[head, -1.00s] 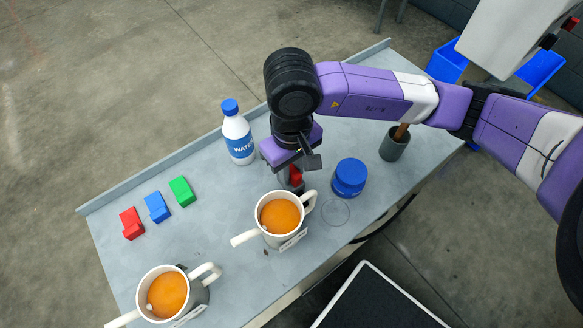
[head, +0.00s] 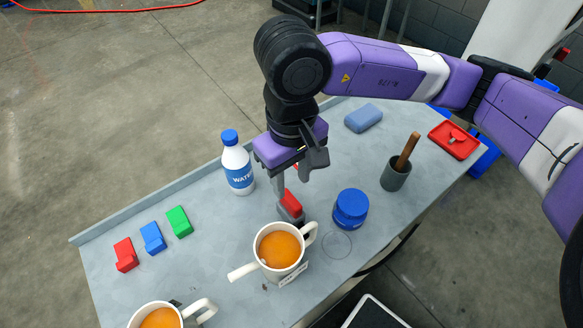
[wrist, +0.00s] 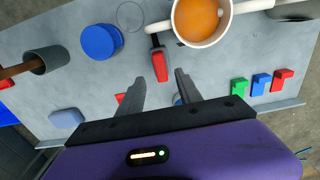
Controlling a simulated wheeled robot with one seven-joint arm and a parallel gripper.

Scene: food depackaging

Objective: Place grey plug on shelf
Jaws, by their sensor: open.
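No shelf is clearly seen. My gripper (wrist: 159,76) is open and empty, pointing down over the table. A red-handled thing (wrist: 160,66) with a dark end lies between and beyond its fingertips, near a white mug (wrist: 178,28). It also shows in the head view (head: 291,202), partly hidden by a finger. Another small red patch (wrist: 120,98) shows beside the left finger; its shape is hidden.
On the grey table (head: 215,262) stand a water bottle (head: 237,165), a blue-lidded jar (head: 350,209), mugs of orange contents (head: 279,252), a grey cup with a wooden stick (head: 395,177), a blue rounded block (head: 363,117) and red, blue and green blocks (head: 152,238).

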